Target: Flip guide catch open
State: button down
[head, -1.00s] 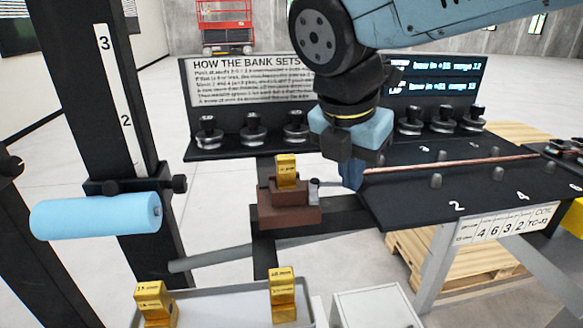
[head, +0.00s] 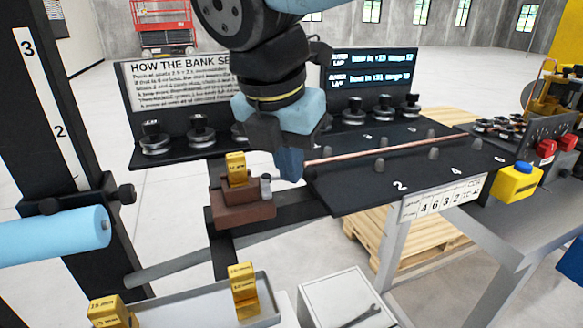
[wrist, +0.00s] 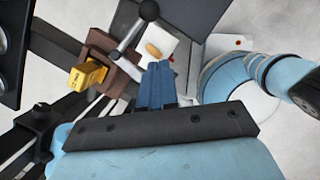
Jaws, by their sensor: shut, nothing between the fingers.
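The brown guide block (head: 243,203) stands on a dark beam left of the dark table, with a brass block (head: 237,169) on it. A small grey upright part (head: 266,187), perhaps the catch, stands at its right side. In the wrist view the brown block (wrist: 122,78) holds the brass block (wrist: 88,76), and a grey lever (wrist: 131,36) with a black ball knob (wrist: 149,10) crosses its upper edge. My gripper (head: 290,170), with blue fingers, is shut and empty just right of the grey part. The fingers also show in the wrist view (wrist: 157,82), below and right of the lever. Contact is not visible.
A copper tube (head: 385,146) lies across the dark table (head: 420,175) to the right. A tray (head: 195,308) with brass blocks is in front. A blue roller (head: 60,237) sticks out at left. Weights on a shelf (head: 180,153) stand behind.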

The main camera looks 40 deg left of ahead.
jog(key=v, duration=0.8)
jog(key=shift+w+d+r, duration=0.1)
jog(key=shift+w+d, duration=0.05)
jog(key=shift+w, duration=0.05)
